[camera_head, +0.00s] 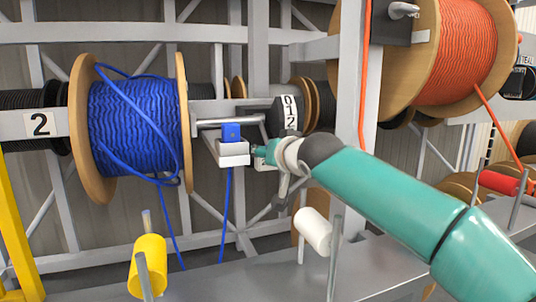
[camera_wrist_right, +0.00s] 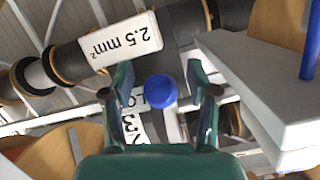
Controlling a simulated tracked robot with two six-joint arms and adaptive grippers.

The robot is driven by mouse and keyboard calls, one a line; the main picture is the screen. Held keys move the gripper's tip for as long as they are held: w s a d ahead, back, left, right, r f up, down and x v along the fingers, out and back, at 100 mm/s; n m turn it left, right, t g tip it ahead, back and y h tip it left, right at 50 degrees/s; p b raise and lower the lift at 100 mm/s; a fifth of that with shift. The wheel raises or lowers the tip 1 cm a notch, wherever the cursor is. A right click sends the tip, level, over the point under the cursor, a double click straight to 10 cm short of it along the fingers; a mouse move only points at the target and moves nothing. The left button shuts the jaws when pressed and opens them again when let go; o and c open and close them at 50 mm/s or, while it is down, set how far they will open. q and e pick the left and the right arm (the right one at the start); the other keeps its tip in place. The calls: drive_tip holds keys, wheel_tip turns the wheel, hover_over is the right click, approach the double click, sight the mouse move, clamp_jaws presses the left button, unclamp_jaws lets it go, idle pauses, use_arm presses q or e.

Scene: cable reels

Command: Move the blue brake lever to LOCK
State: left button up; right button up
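The round blue knob of the brake lever (camera_wrist_right: 161,90) shows in the right wrist view, between the two fingers of my right gripper (camera_wrist_right: 163,95). The fingers are open, with a gap on each side of the knob. A grey bar, perhaps the lever's arm, runs down from the knob. A white label (camera_wrist_right: 134,118) behind it shows part of a word starting "LO"; the rest is hidden. In the head view my right gripper (camera_head: 262,152) is beside the white bracket, and the lever is hidden there. My left gripper is not in view.
A blue cable reel (camera_head: 134,125) hangs at left. A white bracket with a blue block (camera_head: 231,132) stands close left of my right gripper. An orange reel (camera_head: 465,45) and a grey post (camera_head: 352,70) are to the right.

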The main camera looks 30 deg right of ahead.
drive_tip(key=shift+s+r, duration=0.1)
drive_tip(key=shift+r, duration=0.1)
drive_tip(key=shift+s+a+r, duration=0.1)
drive_tip(key=shift+s+r, duration=0.05)
drive_tip(key=shift+s, duration=0.3)
drive_tip(key=shift+f+v, duration=0.15)
drive_tip(key=shift+v, duration=0.8)
drive_tip(key=shift+f+v, duration=0.15)
drive_tip(key=shift+v, duration=0.75)
drive_tip(key=shift+f+v, duration=0.2)
drive_tip(key=shift+v, duration=0.75)
drive_tip(key=shift+s+a, duration=0.1)
drive_tip(key=shift+a, duration=0.1)
drive_tip(key=shift+s+d+r, duration=0.1)
